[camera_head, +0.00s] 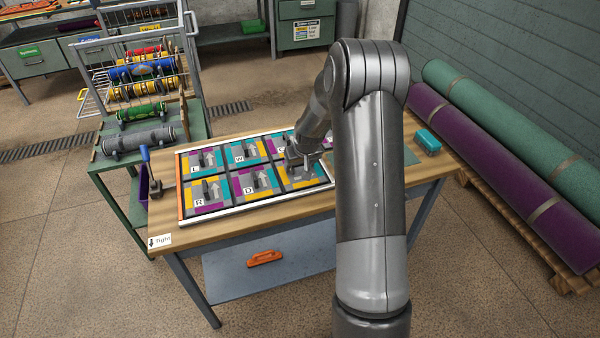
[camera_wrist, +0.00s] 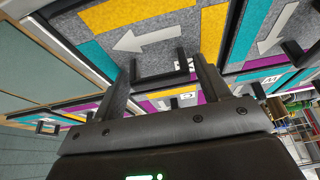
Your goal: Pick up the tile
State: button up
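Several square tiles lie in a white-edged frame (camera_head: 255,220) on the wooden workbench. Each is a grey patchwork with coloured strips, a white arrow and a dark handle. My gripper (camera_head: 304,164) is low over the front-right tile (camera_head: 290,184), which the gripper and arm partly cover. In the wrist view, that grey tile (camera_wrist: 100,48) shows yellow and teal strips and a white arrow. My gripper (camera_wrist: 166,64) is open, its two fingers apart, with the tile's dark handle (camera_wrist: 180,62) between or just beyond the fingertips. I cannot tell whether either finger touches it.
A teal box (camera_head: 428,141) sits at the bench's right. A rack with coloured rolls (camera_head: 142,110) is on the left. Rolled purple (camera_head: 500,175) and green (camera_head: 510,120) rugs lie on the right.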

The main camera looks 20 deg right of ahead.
jog(key=c, duration=0.9)
jog(key=shift+r, duration=0.15)
jog(key=shift+c, duration=0.3)
